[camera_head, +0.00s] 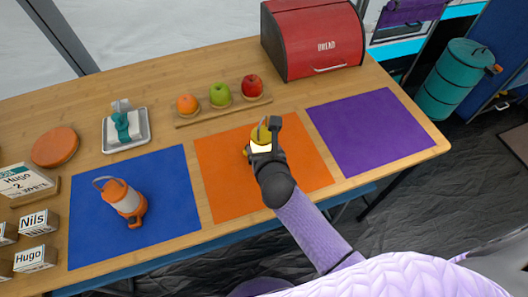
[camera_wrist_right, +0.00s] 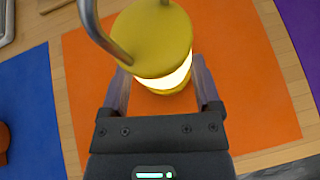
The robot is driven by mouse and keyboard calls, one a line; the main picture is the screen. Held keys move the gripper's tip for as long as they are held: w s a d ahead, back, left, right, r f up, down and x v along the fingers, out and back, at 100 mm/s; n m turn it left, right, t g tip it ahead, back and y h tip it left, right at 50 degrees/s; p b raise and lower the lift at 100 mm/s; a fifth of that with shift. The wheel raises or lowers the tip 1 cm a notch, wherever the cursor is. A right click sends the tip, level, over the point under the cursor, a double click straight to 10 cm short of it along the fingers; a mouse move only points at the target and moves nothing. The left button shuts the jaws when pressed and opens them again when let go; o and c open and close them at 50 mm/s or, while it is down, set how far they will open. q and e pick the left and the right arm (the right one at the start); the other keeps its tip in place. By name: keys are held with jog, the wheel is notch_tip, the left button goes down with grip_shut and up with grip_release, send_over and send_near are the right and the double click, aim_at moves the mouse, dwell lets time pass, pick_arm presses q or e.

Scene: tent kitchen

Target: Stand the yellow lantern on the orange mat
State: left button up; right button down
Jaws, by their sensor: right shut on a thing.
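The yellow lantern (camera_head: 261,134) is over the orange mat (camera_head: 220,190) in the head view, largely hidden by my right gripper (camera_head: 265,151). In the right wrist view, the lantern (camera_wrist_right: 150,38) shows a yellow top, a glowing pale band and a grey handle. The fingers of my right gripper (camera_wrist_right: 160,88) are shut on it, one on each side. The orange mat (camera_wrist_right: 260,110) fills most of the background there. I cannot tell whether the lantern's base touches the mat. My left gripper is not in view.
The purple mat (camera_head: 370,130) to the right is bare. Behind are a fruit board (camera_head: 225,110) and a red bread box (camera_head: 310,40). Small name blocks (camera_head: 38,222) are at the left.

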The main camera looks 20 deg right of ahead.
jog(key=shift+r, duration=0.2)
jog(key=shift+f, duration=0.2)
jog(key=shift+c, duration=0.3)
grip_release()
jog(key=shift+o, duration=0.3)
jog(key=shift+s+r, duration=0.15)
jog(key=shift+r, duration=0.15)
pick_arm(q)
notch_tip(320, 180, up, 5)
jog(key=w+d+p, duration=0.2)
jog(key=p, duration=0.3)
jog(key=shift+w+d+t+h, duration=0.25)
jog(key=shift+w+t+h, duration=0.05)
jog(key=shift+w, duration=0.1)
pick_arm(e)
jog(key=v, duration=1.1)
jog(key=shift+s+r, duration=0.2)
jog(key=shift+s, duration=0.1)
jog(key=shift+a, duration=0.1)
